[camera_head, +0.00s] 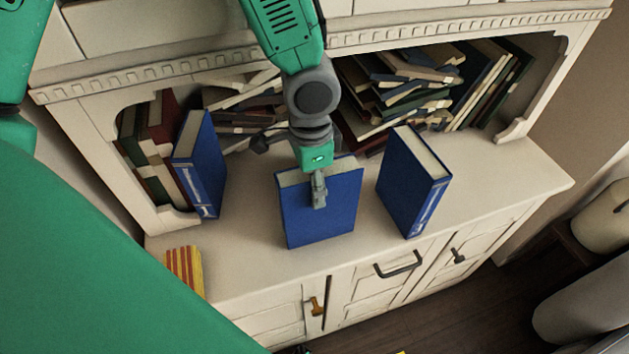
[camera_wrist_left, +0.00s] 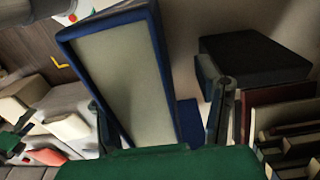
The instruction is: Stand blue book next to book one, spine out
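Three blue books stand on the cabinet top (camera_head: 500,178) in the head view: one at left (camera_head: 203,172), one in the middle (camera_head: 322,215) and one at right (camera_head: 414,185). The left and right ones stand upright with labelled spines to the front. I cannot tell which is book one. The middle book shows a plain cover to the front. My left gripper (camera_head: 318,178) straddles its top edge, one finger before the cover. In the left wrist view, the book's pale page edge (camera_wrist_left: 130,85) lies slanted between the fingers (camera_wrist_left: 160,128), with a gap at the right finger. My right gripper is not in view.
Behind, the cabinet niche holds a heap of tilted books (camera_head: 405,90) and standing books at left (camera_head: 158,140). A yellow and red striped object (camera_head: 184,270) is at the front left corner. The top is clear at right.

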